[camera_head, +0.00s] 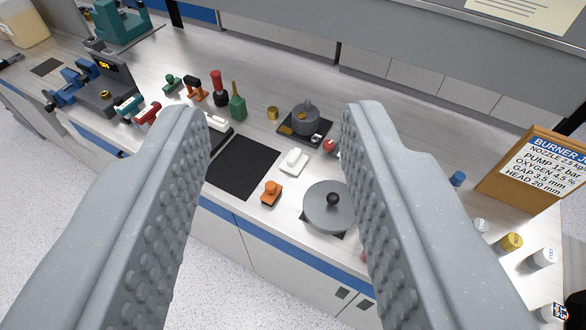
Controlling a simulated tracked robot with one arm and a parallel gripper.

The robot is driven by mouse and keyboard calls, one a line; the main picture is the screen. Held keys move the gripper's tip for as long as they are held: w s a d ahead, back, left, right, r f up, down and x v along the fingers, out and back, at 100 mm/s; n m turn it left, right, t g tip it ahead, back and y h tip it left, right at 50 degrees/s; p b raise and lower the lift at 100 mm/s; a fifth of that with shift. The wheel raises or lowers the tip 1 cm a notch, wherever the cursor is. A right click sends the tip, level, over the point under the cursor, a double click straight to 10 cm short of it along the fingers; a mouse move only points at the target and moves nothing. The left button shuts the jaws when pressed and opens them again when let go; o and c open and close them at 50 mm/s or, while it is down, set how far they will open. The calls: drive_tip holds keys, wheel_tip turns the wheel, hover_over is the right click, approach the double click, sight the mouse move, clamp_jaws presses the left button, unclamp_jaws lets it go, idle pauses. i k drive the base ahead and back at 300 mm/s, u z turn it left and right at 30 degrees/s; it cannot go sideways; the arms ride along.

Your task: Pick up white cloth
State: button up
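My gripper (274,112) is open and empty, its two grey studded fingers wide apart above the workbench. A small white item (294,161) lies on the bench between the fingers in the picture, just right of a black mat. It has a flat base and a raised part; it may be the white cloth, but it is too small to be sure. The gripper is above it and apart from it. Another white piece (217,122) shows beside the left finger, partly hidden.
Around the white item stand an orange-handled block (271,192), a grey disc with a black knob (327,207), a grey lidded pot (306,121), and a green bottle (237,104). The black mat (242,166) is bare. A sign board (535,172) stands at right.

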sight(294, 162)
drive_tip(key=z, duration=0.1)
drive_tip(key=i, duration=0.5)
drive_tip(key=u, duration=0.05)
drive_tip(key=k, duration=1.05)
drive_tip(key=u, duration=0.65)
drive_tip(key=i, duration=1.05)
drive_tip(key=z, duration=0.45)
drive_tip(key=i, duration=0.75)
drive_tip(key=z, duration=0.55)
